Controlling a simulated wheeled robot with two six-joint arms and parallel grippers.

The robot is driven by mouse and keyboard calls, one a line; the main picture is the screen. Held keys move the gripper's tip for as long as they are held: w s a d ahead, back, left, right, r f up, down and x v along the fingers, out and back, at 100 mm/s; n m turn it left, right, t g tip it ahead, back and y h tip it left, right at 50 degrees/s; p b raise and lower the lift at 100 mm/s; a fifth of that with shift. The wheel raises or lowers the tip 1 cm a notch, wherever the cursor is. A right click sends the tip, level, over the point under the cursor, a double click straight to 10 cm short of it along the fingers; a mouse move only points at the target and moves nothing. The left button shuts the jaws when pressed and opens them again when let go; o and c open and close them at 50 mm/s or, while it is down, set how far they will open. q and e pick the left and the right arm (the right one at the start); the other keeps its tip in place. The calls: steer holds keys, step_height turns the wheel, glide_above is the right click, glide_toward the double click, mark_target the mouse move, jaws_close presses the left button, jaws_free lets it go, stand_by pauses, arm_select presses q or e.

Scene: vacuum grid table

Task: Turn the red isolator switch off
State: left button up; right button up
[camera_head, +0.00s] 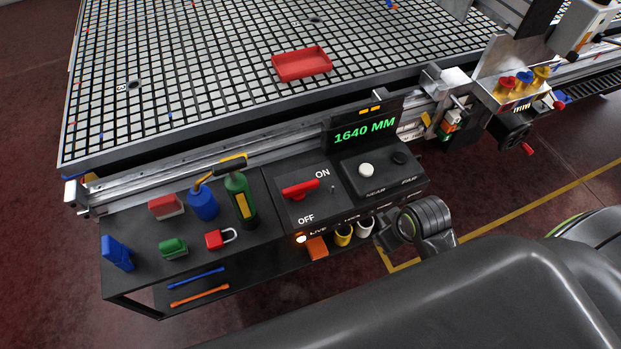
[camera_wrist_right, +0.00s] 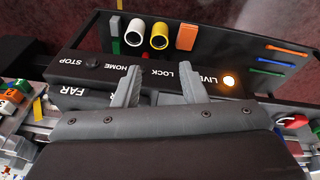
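The red isolator switch (camera_head: 300,188) is on the black control panel (camera_head: 347,190) in the head view. Its handle lies nearly level, right end slightly raised, with ON printed at its upper right and OFF below it. In the wrist view the switch is not visible, and my gripper body covers much of the panel. My right gripper (camera_wrist_right: 157,88) is open and empty, its fingers apart over the panel's labelled front edge. In the head view my right wrist is at the panel's front right, apart from the switch. My left gripper is not in view.
An amber lamp (camera_head: 300,239) glows beside LIVE. A white knob (camera_head: 366,170) is right of the switch. A green bottle (camera_head: 240,198), red padlock (camera_head: 219,238) and blue container (camera_head: 203,203) stand to its left. A red tray (camera_head: 302,64) lies on the grid table (camera_head: 200,70).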

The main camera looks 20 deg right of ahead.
steer(key=w+a+r+n+g+y, duration=0.1)
steer(key=w+a+r+n+y, duration=0.1)
steer(key=w+r+n, duration=0.4)
steer(key=w+a+r+n+g+y, duration=0.1)
steer(key=w+a+r+n, duration=0.2)
steer(key=w, duration=0.6)
steer(key=w+a+r+n+g+y, duration=0.1)
steer(key=w+a+r+n+y, duration=0.1)
steer(key=w+r+n, duration=0.35)
steer(key=b, duration=0.5)
glide_toward(301, 186)
steer(key=shift+n+h, duration=0.3)
steer(key=shift+n, duration=0.15)
steer(key=x, duration=0.9)
steer(key=shift+a+r+p, duration=0.15)
steer(key=shift+a+p, duration=0.05)
steer(key=shift+p, duration=0.1)
jaws_close()
